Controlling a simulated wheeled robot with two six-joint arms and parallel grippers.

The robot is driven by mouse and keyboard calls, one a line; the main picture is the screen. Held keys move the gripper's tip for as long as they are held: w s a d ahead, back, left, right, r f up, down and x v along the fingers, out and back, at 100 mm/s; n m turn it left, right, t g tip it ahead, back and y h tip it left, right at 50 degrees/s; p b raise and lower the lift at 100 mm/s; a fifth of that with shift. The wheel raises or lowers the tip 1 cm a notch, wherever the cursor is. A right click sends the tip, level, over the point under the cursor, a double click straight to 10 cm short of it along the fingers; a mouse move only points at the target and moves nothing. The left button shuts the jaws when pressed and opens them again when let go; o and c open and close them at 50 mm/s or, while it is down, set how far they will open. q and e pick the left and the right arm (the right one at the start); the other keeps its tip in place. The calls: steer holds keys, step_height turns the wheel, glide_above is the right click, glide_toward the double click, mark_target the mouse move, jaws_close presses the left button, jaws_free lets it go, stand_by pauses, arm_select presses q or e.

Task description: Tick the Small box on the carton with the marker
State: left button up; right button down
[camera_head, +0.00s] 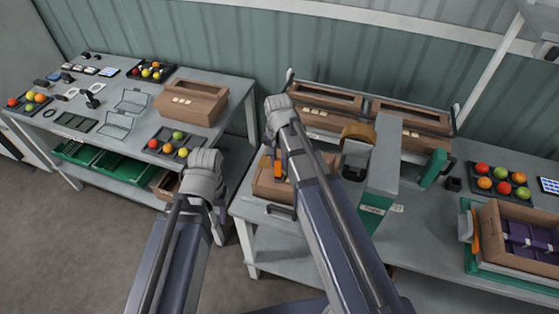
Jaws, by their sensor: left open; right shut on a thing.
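A brown open carton (264,188) sits on the right-hand table, largely hidden behind my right arm. Its printed boxes cannot be made out. My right gripper (277,158) is over this carton, mostly hidden by its own wrist. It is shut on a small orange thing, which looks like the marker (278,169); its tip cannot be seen. My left gripper (221,191) is open, in front of the gap between the two tables and left of the carton. Its fingers are mostly hidden behind its wrist.
A grey-green machine (382,170) stands close right of my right arm. Two cartons lie on a rack behind. A carton with purple dividers (503,243) is far right.

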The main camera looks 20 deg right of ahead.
steer(key=shift+d, duration=0.1)
steer(key=shift+r+p, duration=0.4)
step_height(320, 180, up, 5)
steer(key=p, duration=0.5)
steer(key=shift+r, duration=0.15)
